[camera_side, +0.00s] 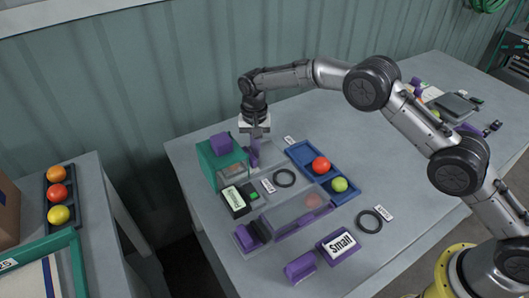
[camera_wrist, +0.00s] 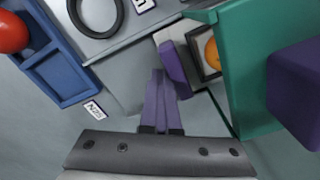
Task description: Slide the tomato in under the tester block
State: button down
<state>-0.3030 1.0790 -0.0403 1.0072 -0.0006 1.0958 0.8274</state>
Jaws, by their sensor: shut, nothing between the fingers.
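The green tester block (camera_side: 211,163) with a purple block on top stands at the table's back left; in the wrist view its green side (camera_wrist: 237,70) is at the right. An orange tomato (camera_wrist: 211,53) sits in a dark square frame at the block's edge, partly hidden by the green wall. A purple upright piece (camera_wrist: 173,62) stands just left of that frame. My gripper (camera_side: 254,163) is shut and empty, pointing down close to the block's right side. Its purple fingers (camera_wrist: 158,76) are beside the upright piece; I cannot tell whether they touch it.
A blue tray (camera_side: 300,151) holds a red tomato (camera_side: 320,165) and a green tomato (camera_side: 339,184) to the right. A black ring (camera_side: 284,170) lies between. A clear-covered purple channel (camera_side: 285,221) and a "Small" sign (camera_side: 338,245) are in front.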

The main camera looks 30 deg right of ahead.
jog(key=shift+a, duration=1)
jog(key=shift+d, duration=0.25)
dwell(0.8)
jog(key=shift+r, duration=3.05)
